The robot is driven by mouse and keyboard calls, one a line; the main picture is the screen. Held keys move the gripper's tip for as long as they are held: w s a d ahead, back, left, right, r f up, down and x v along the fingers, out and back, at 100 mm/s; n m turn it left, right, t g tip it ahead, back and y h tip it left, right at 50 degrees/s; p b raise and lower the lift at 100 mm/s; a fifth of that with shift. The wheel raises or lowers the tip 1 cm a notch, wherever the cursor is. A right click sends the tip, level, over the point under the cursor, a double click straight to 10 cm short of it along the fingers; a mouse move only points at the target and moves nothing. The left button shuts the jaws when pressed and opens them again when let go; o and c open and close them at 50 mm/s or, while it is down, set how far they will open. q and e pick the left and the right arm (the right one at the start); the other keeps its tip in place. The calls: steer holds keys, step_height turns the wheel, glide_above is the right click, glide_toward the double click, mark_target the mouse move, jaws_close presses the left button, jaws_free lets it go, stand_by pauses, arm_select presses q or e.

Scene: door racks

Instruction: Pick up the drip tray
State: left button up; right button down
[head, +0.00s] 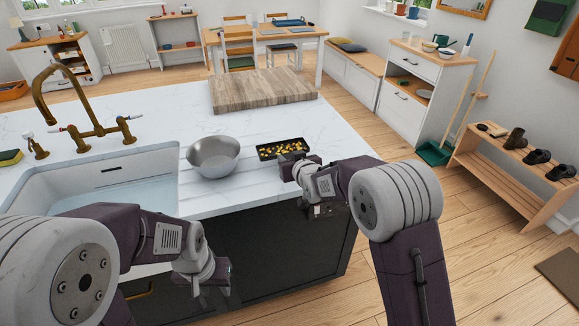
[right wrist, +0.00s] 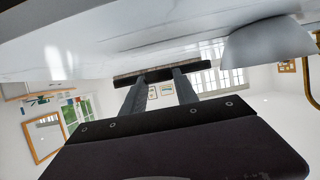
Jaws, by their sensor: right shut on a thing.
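The drip tray (head: 268,153) is a small black rectangular tray with yellow bits in it, near the front edge of the white marble counter. My right gripper (head: 291,167) is at its near right side, shut on the tray. In the right wrist view the two fingers (right wrist: 160,88) reach the tray's dark edge (right wrist: 158,76). I cannot tell whether the tray rests on the counter or is slightly raised. My left gripper (head: 208,284) hangs in front of the counter, away from the tray, and its jaws are too unclear to read.
A metal bowl (head: 213,157) stands just left of the tray. A wooden board (head: 262,92) lies behind it. The sink (head: 100,185) and brass tap (head: 92,133) are at the left. The marble (head: 340,135) right of the tray is clear.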

steer(key=shift+r, duration=2.35)
